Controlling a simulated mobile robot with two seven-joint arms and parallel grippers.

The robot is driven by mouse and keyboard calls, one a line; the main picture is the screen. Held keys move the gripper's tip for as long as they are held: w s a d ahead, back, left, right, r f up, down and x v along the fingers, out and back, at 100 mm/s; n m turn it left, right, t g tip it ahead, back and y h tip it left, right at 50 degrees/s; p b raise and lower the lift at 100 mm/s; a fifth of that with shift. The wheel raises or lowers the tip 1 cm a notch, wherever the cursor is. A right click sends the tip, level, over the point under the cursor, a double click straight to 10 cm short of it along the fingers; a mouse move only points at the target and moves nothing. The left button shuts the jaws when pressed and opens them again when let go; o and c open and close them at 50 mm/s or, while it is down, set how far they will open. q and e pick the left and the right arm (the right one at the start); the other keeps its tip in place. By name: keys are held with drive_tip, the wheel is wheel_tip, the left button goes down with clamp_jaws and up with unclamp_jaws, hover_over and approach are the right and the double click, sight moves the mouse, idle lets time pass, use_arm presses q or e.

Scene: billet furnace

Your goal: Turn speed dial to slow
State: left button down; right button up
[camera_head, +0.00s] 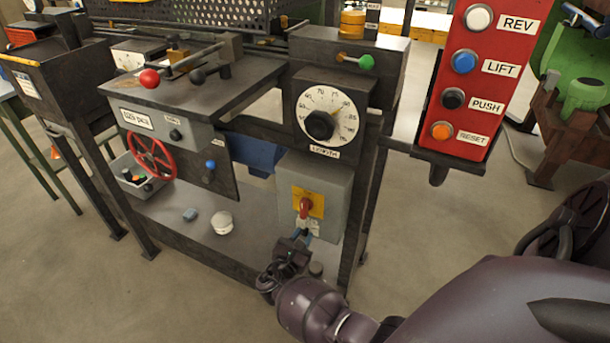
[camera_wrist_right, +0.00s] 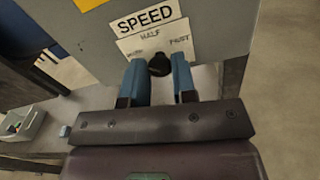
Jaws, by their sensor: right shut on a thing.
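The speed dial (camera_wrist_right: 159,66) is a small dark knob below a white SPEED label (camera_wrist_right: 146,18), low on a grey box (camera_head: 333,192). Its scale plate (camera_wrist_right: 152,42) reads HALF at the top, with a blurred word at the left and what looks like FAST at the right. My right gripper (camera_wrist_right: 158,76) has its two blue fingers on either side of the knob, shut on it. In the head view my right gripper (camera_head: 301,238) reaches the box's lower front and hides the knob. I cannot tell where the knob points. My left gripper is not in view.
A red rotary switch (camera_head: 305,207) on a yellow plate sits just above the SPEED label. A large numbered dial (camera_head: 321,125) is higher up. A red handwheel (camera_head: 151,154) is at the left, and a red button panel (camera_head: 470,80) at the upper right. The floor in front is clear.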

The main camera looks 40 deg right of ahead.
drive_tip(key=shift+n, duration=0.8)
drive_tip(key=shift+p, duration=0.3)
drive_tip(key=o, duration=0.8)
drive_tip(key=shift+o, duration=0.5)
drive_tip(key=v, duration=1.1)
drive_tip(key=shift+p, duration=0.45)
drive_tip(key=shift+d+f, duration=0.1)
